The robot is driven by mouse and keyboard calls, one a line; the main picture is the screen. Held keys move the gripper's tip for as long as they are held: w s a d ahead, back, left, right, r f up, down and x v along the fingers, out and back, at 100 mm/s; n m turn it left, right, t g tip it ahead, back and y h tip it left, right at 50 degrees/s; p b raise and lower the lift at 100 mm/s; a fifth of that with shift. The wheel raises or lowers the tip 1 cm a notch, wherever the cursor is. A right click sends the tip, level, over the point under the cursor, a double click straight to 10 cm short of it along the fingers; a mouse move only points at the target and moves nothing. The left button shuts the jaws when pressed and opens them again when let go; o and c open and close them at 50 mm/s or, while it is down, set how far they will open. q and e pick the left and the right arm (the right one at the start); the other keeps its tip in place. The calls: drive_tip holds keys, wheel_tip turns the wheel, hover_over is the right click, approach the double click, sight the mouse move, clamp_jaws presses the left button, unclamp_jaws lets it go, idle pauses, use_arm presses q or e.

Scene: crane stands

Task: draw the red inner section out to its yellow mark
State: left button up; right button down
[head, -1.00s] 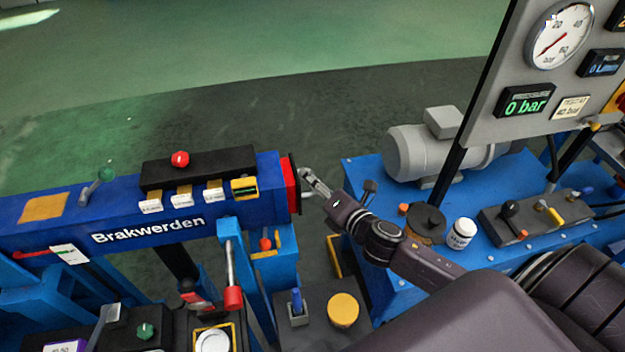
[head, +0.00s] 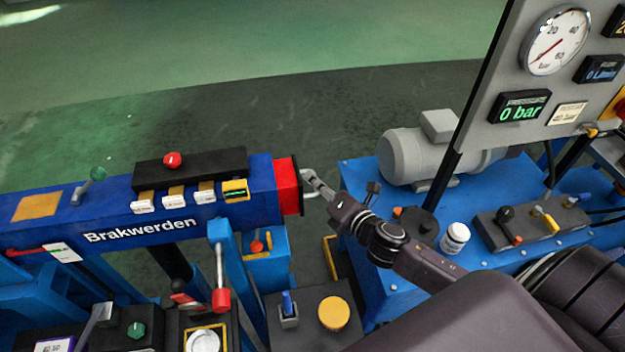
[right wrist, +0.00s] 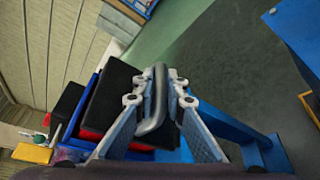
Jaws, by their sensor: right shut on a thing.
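The red inner section (head: 286,186) sticks a short way out of the right end of the blue outer beam (head: 225,209), lettered "Brakwerden". A dark end plate caps it and carries a grey bar handle (right wrist: 155,105), best seen in the right wrist view. My right gripper (head: 312,184) is shut on this handle; its fingers (right wrist: 158,92) lie on both sides of the bar. No yellow mark shows on the visible red part. My left gripper is not in view.
A blue bench with a grey motor (head: 415,157), a white jar (head: 455,238) and a lever box (head: 530,222) stands at the right. The gauge panel (head: 522,107) reads 0 bar. Open dark floor lies behind the beam's end.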

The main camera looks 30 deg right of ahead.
drive_tip(key=s+d, duration=0.2)
drive_tip(key=d, duration=0.5)
drive_tip(key=shift+d+h, duration=0.3)
drive_tip(key=shift+d, duration=0.1)
drive_tip(key=c, duration=2)
unclamp_jaws()
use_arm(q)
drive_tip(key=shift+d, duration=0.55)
use_arm(e)
drive_tip(key=shift+o, duration=0.2)
drive_tip(key=v, duration=1.2)
drive_tip(key=shift+d+f, duration=0.1)
